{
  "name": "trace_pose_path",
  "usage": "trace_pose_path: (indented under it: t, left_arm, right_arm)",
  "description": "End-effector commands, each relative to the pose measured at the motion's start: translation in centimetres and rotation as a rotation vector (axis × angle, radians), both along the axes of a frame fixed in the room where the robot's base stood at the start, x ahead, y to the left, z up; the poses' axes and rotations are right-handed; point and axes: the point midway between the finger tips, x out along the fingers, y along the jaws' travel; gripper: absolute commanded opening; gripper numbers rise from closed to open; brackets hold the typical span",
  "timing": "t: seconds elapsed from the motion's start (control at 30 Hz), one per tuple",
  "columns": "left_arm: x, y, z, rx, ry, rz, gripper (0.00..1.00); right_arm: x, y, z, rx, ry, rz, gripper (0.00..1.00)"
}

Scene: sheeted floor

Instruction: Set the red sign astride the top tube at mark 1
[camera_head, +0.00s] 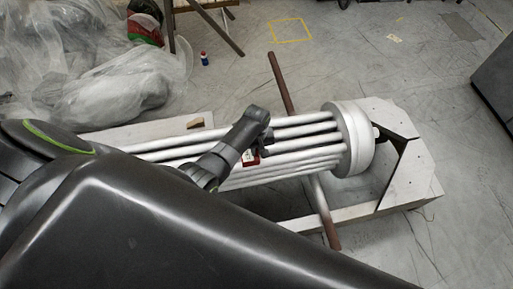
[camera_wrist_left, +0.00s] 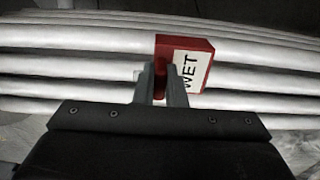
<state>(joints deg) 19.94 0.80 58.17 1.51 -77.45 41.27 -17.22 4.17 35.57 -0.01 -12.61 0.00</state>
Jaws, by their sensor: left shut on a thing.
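The red sign (camera_head: 250,162) has a white label; in the left wrist view the sign (camera_wrist_left: 204,48) shows the letters "WET" turned sideways. My left gripper (camera_head: 260,150) is shut on it, and in the left wrist view the fingers (camera_wrist_left: 161,82) pinch its near side. The sign is over the bundle of pale metal tubes (camera_head: 303,157); the tubes (camera_wrist_left: 70,75) also run across the left wrist view. I cannot tell whether the sign touches a tube or straddles it. No mark 1 can be made out. My right gripper is not in view.
A round pale end plate (camera_head: 351,138) closes the bundle at right, on a pale frame (camera_head: 412,172). A brown bar (camera_head: 283,84) crosses beneath the tubes. Plastic sheeting (camera_head: 110,85) lies at upper left, near a small bottle (camera_head: 204,59). Floor beyond the bundle is mostly clear.

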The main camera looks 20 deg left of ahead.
Motion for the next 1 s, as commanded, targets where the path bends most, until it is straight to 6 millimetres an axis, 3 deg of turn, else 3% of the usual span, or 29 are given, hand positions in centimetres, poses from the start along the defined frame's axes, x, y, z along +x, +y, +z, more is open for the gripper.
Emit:
trace_pose_path:
  t: [1.0]
  left_arm:
    - [0.0, 0.0, -6.2, 0.001, -0.001, 0.0, 0.0]
  right_arm:
    - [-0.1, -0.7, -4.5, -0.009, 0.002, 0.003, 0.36]
